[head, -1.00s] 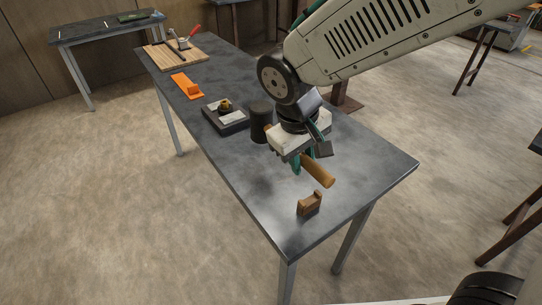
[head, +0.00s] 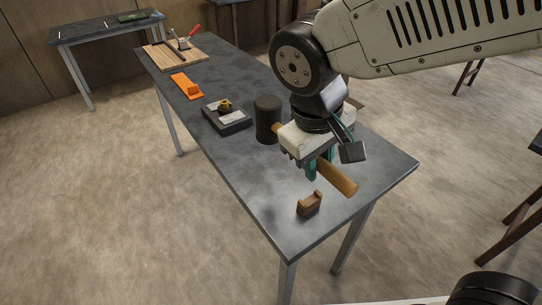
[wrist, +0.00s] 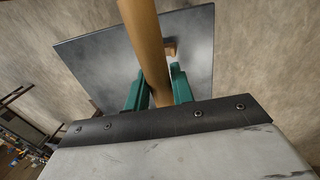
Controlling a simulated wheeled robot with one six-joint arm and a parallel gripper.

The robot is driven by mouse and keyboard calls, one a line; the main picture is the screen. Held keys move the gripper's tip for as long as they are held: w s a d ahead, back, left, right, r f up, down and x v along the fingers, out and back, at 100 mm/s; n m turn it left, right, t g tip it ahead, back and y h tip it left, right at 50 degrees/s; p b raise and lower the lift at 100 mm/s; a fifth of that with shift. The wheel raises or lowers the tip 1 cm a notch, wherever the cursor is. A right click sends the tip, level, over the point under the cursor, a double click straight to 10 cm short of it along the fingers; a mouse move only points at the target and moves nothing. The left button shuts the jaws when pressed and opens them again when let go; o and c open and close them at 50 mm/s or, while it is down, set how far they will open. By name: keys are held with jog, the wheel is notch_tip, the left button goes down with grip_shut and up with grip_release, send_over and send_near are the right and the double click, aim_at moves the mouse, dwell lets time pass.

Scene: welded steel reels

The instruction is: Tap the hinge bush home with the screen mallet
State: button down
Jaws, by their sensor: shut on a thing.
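The mallet has a dark cylindrical head (head: 267,120) and a tan wooden handle (head: 337,177). My gripper (head: 313,172) is shut on the handle, with the head at the left and the handle's free end at the right. The handle (wrist: 148,40) also runs between the green fingers in the wrist view. A small yellow brass piece (head: 225,104), which looks like the hinge bush, sits on a dark block with pale plates (head: 234,126), left of the mallet head. How deep it sits cannot be told.
A small wooden cradle (head: 309,205) stands empty near the bench's (head: 290,235) front end; it also shows in the wrist view (wrist: 169,48). An orange bracket (head: 187,87) and a wooden board with tools (head: 172,55) lie farther back. The bench's front end is mostly clear.

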aim_at(333, 174)
jog(key=shift+s+d+r, duration=0.25)
jog(key=shift+s+r, duration=0.6)
jog(key=shift+s, duration=0.15)
jog(key=shift+s+d+r, duration=0.25)
jog(key=shift+s+r, duration=0.55)
jog(key=shift+s, duration=0.15)
jog(key=shift+d, duration=0.1)
